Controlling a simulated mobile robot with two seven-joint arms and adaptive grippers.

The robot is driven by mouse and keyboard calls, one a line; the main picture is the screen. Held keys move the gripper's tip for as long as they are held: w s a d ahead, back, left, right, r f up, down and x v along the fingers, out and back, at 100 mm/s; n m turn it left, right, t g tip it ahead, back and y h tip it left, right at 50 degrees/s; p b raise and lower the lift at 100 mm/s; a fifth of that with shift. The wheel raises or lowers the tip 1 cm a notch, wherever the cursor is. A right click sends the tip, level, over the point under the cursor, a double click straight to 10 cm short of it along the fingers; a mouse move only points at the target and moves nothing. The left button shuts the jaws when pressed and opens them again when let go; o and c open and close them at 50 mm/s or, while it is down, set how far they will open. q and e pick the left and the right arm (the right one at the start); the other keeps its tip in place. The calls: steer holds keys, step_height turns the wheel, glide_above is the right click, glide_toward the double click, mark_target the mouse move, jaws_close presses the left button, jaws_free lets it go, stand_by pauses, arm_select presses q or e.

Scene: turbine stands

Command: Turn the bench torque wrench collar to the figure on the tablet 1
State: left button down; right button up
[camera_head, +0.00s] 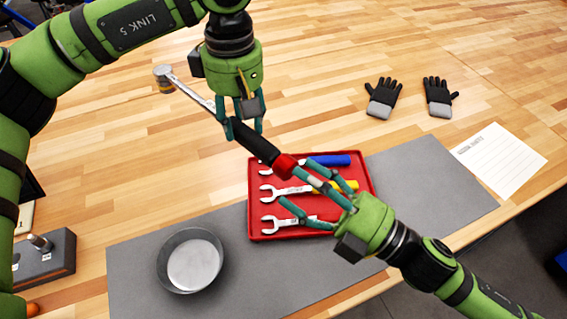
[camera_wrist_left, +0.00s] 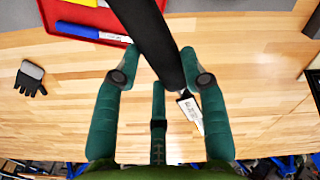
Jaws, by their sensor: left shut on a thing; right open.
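The torque wrench has a ratchet head (camera_head: 163,76), a silver shaft, a black handle (camera_head: 255,143) and a red collar (camera_head: 285,167) at its lower right end. My left gripper (camera_head: 243,122) is shut on the wrench and holds it tilted above the bench. In the left wrist view the black handle (camera_wrist_left: 155,40) runs between the fingers (camera_wrist_left: 165,85), with a labelled silver part of the shaft (camera_wrist_left: 190,110) beyond. My right gripper (camera_head: 303,190) is open, its fingers around or beside the collar end; contact cannot be told. No tablet or readable figure shows.
A red tray (camera_head: 262,236) with several spanners lies under the wrench on a grey mat (camera_head: 425,190). A round dish (camera_head: 190,262) stands on the mat. A grey block device (camera_head: 50,262) is at left. Black gloves (camera_head: 383,95) and a paper sheet (camera_head: 500,160) lie at right.

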arm_select(q)
steer(key=shift+r, duration=0.1)
arm_select(e)
steer(key=shift+s+d, duration=1.4)
arm_select(q)
steer(key=shift+d, duration=0.1)
arm_select(e)
steer(key=shift+f, duration=0.1)
